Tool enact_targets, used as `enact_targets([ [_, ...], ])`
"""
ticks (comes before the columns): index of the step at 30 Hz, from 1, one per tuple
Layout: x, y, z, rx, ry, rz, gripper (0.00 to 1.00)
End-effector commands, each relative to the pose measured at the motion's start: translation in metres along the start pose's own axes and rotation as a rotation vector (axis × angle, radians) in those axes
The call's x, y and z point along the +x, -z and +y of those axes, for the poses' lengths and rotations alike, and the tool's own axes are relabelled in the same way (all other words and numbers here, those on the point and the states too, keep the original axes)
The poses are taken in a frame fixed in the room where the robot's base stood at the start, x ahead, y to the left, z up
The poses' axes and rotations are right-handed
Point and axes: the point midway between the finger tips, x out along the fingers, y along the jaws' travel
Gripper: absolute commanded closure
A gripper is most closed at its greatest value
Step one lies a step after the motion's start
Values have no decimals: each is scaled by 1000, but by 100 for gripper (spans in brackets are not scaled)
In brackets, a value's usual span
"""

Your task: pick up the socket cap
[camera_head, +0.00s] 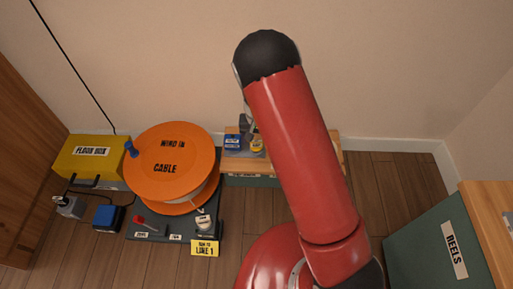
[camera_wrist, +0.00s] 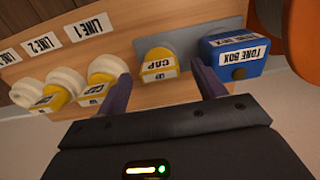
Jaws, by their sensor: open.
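The socket cap (camera_wrist: 158,63) is a yellow, rounded piece with a white label reading CAP. It sits on a grey patch of the wooden shelf, and in the head view it is a small yellow shape (camera_head: 257,146) beside my arm. My gripper (camera_wrist: 160,72) is open and empty, with one dark finger on each side of the cap in the wrist view. I cannot tell whether either finger touches it. In the head view my arm hides most of the gripper.
A blue tone box (camera_wrist: 233,58) stands close to the right finger. White and yellow capped sockets (camera_wrist: 104,75) stand close to the left finger, by LINE labels. An orange cable reel (camera_head: 170,160), yellow floor box (camera_head: 95,158) and green reels box (camera_head: 435,245) stand around.

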Motion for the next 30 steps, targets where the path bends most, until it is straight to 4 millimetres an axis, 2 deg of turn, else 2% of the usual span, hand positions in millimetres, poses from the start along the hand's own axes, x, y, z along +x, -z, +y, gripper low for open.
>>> enact_targets([
  [1, 16, 0, 0, 1, -1, -1, 31],
  [3, 23, 0, 0, 1, 0, 0, 31],
  [11, 23, 0, 0, 0, 0, 1, 31],
  [23, 23, 0, 0, 0, 0, 1, 82],
  [24, 23, 0, 0, 0, 0, 1, 84],
  [30, 23, 0, 0, 0, 0, 1, 85],
])
